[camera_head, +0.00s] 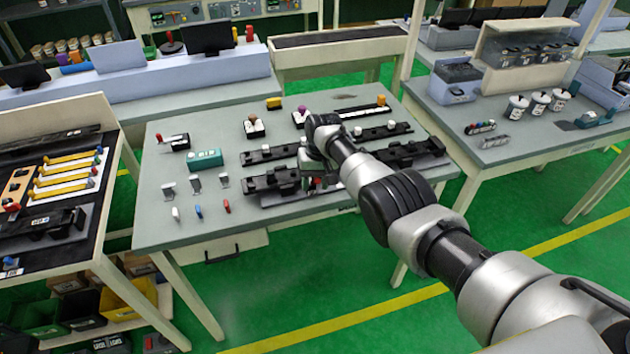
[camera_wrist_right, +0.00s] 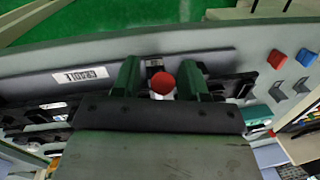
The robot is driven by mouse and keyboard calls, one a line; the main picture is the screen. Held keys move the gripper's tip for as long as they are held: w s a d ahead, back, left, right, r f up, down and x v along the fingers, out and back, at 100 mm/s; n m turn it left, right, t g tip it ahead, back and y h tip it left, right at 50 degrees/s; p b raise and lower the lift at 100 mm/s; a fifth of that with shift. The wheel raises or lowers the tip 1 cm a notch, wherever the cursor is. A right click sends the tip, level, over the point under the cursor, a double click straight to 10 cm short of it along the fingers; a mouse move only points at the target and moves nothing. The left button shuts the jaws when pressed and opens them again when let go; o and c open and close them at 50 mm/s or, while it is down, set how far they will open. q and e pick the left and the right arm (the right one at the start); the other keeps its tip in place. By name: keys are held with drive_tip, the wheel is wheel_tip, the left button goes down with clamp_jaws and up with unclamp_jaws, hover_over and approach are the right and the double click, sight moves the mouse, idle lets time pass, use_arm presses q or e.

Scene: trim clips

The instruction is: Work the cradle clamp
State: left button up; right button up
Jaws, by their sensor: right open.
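The cradle (camera_head: 277,183) is a black fixture on a grey base at the front of the middle table; its plate with a "CRADLE" label (camera_wrist_right: 81,75) shows in the right wrist view. A round red knob (camera_wrist_right: 162,83), which looks like the clamp's handle end, shows between the two dark green fingers of my right gripper (camera_wrist_right: 158,68). The fingers are apart, with a gap visible on both sides of the knob. In the head view my right gripper (camera_head: 312,182) is low over the cradle, and its wrist hides part of it. My left gripper is not in view.
More black fixtures (camera_head: 385,131) stand behind the cradle. Small clips (camera_head: 196,186), coloured pieces (camera_head: 199,211) and a teal box (camera_head: 205,159) lie to its left. A red-handled device (camera_head: 176,142) is at the back left. The table's front left corner is clear.

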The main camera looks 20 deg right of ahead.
drive_tip(key=r, duration=0.1)
drive_tip(key=r+p, duration=0.1)
drive_tip(key=r, duration=0.1)
drive_tip(key=shift+w+d+r, duration=0.1)
drive_tip(key=shift+d+r, duration=0.05)
drive_tip(key=shift+d, duration=0.05)
wheel_tip(320, 180, up, 7)
drive_tip(key=d, duration=0.1)
drive_tip(key=shift+w+r, duration=0.15)
drive_tip(key=shift+r, duration=0.05)
drive_tip(key=shift+f, duration=0.1)
